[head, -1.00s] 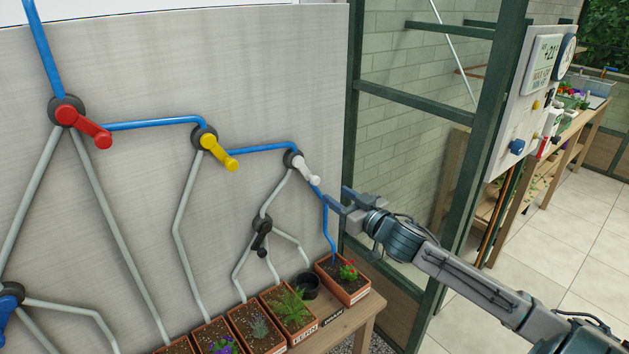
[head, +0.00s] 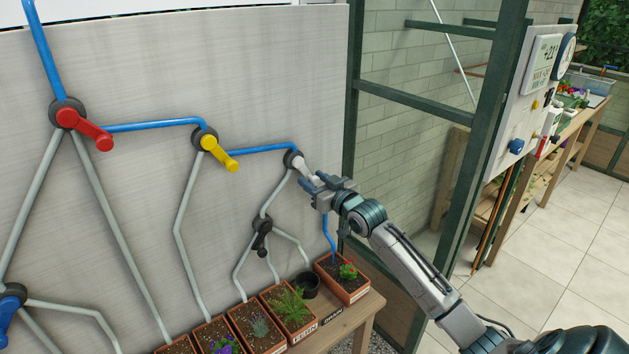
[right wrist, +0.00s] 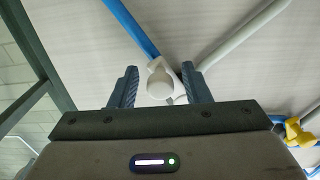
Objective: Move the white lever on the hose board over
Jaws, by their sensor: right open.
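The white lever (head: 306,168) sits on a dark round pivot (head: 292,158) on the grey hose board (head: 110,200) and points down to the right. My right gripper (head: 317,181) is at the lever's free end, with its fingers open. In the right wrist view the white lever (right wrist: 160,84) lies between the two open fingertips of my right gripper (right wrist: 160,88). Contact with either finger cannot be made out. A blue hose runs up to the pivot from the left, and another blue length (head: 329,238) drops below my gripper. My left gripper is not in view.
Red (head: 90,130), yellow (head: 222,154), black (head: 262,238) and blue (head: 8,310) levers sit elsewhere on the board. Planters, including one with a red flower (head: 347,270), stand on a wooden bench below. A green frame post (head: 352,120) stands to the right.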

